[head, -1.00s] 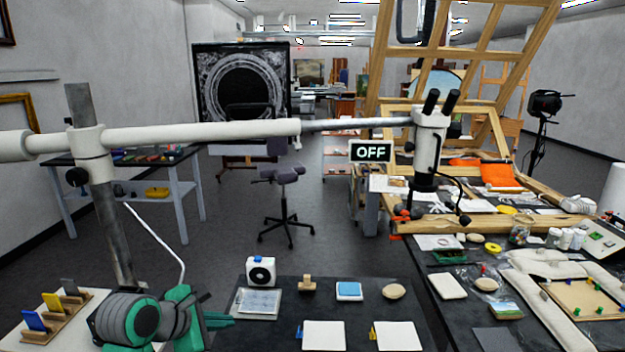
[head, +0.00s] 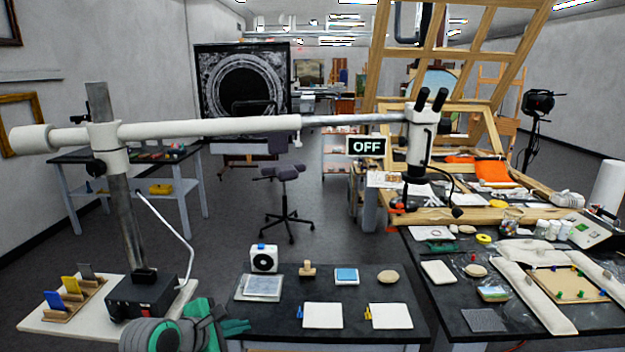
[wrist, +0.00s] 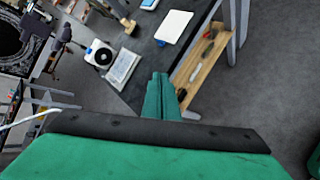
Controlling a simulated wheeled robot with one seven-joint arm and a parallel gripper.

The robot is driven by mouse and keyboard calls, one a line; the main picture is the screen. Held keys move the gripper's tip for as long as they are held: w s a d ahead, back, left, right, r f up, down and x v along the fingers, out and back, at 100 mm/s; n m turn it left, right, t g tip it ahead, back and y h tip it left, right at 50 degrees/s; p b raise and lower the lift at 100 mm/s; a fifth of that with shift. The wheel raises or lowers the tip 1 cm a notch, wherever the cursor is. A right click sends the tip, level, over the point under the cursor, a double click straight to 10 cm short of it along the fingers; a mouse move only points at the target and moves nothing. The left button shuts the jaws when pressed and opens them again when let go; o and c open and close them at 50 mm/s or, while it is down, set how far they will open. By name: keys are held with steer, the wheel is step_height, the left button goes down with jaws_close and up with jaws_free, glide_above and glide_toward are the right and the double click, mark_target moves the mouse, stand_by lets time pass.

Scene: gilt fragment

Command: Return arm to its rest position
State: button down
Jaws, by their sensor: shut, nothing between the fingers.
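My gripper (head: 238,326) is green and sits low in the head view, at the front left edge of the black table (head: 262,339). Its fingers are together and hold nothing; they also show closed in the wrist view (wrist: 161,84). The wrist view looks down past the table's edge, with grey floor to the right. My green and dark grey arm comes in from the bottom edge of the head view. Most of the arm is out of sight.
A microscope (head: 417,140) hangs on a long white boom fixed to a metal post (head: 125,220). The post's black base (head: 142,296) stands close beside my arm. A white fan-like box (head: 264,258), clear packets (head: 260,287) and white squares (head: 323,316) lie on the table.

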steer(key=s+d+f+m+t+y, duration=0.1)
steer(key=s+d+f+m+t, duration=0.15)
steer(key=d+f, duration=0.55)
steer(key=s+d+f+m+t, duration=0.15)
steer(key=s+d+f, duration=0.25)
steer(key=d+f, duration=0.45)
steer(key=s+d+f+m+t+y, duration=0.1)
steer(key=s+f+m, duration=0.1)
steer(key=s+f, duration=0.35)
steer(key=s+f+m+y, duration=0.1)
steer(key=s+f+y, duration=0.15)
steer(key=s, duration=0.65)
steer(key=s+r+m, duration=0.3)
steer(key=s+m, duration=0.4)
steer(key=s, duration=0.5)
steer(key=s+r+m+t, duration=0.1)
steer(key=s+r+m, duration=0.3)
steer(key=s+m, duration=0.3)
steer(key=s, duration=0.5)
steer(key=shift+a, duration=0.25)
